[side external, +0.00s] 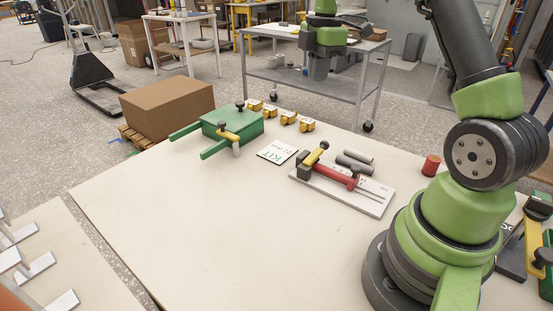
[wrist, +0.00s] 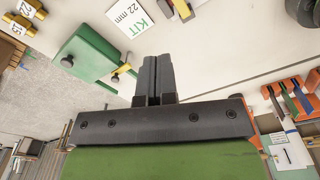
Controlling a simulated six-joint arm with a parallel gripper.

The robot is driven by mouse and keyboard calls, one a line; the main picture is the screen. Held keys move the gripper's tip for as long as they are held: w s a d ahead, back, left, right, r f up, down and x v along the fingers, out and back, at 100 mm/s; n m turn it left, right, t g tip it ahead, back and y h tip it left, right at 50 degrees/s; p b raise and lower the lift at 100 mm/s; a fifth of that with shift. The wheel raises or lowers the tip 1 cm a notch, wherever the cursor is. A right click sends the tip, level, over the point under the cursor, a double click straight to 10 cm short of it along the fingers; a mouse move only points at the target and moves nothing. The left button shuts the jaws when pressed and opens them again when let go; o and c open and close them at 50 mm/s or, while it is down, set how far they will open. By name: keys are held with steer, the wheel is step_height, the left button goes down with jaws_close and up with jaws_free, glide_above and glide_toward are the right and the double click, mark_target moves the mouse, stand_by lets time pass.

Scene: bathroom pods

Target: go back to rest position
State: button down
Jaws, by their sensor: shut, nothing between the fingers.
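My gripper (side external: 318,76) hangs high in the upper middle of the side view, below a green wrist part. In the wrist view its two dark fingers (wrist: 158,75) are together and hold nothing. It is clear of the objects on the white table (side external: 200,215). A green fixture (side external: 232,124) with a yellow clamp stands on the table. It also shows left of the fingers in the wrist view (wrist: 88,55). A white card reading "KIT 22 mm" (side external: 277,152) lies beside it and shows in the wrist view (wrist: 130,17).
A red clamp on a white board (side external: 375,204) lies with grey cylinders (side external: 357,157). A red cylinder (side external: 431,165) stands right of it. Several yellow blocks (side external: 289,117) are behind the green fixture. A cardboard box (side external: 168,108) is beyond the table. The table's front left is clear.

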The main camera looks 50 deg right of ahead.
steer(key=s+a+r+m+t, duration=0.2)
steer(key=s+a+r+m, duration=0.35)
steer(key=a, duration=0.25)
steer(key=s+a+r+m+t, duration=0.3)
steer(key=s+a+r+m, duration=0.25)
steer(key=a, duration=0.35)
steer(key=s+a+f+m+t+y, duration=0.1)
steer(key=s+a+f+m+t, duration=0.1)
steer(key=s+m, duration=0.4)
steer(key=shift+s+a, duration=0.3)
steer(key=shift+a, duration=0.55)
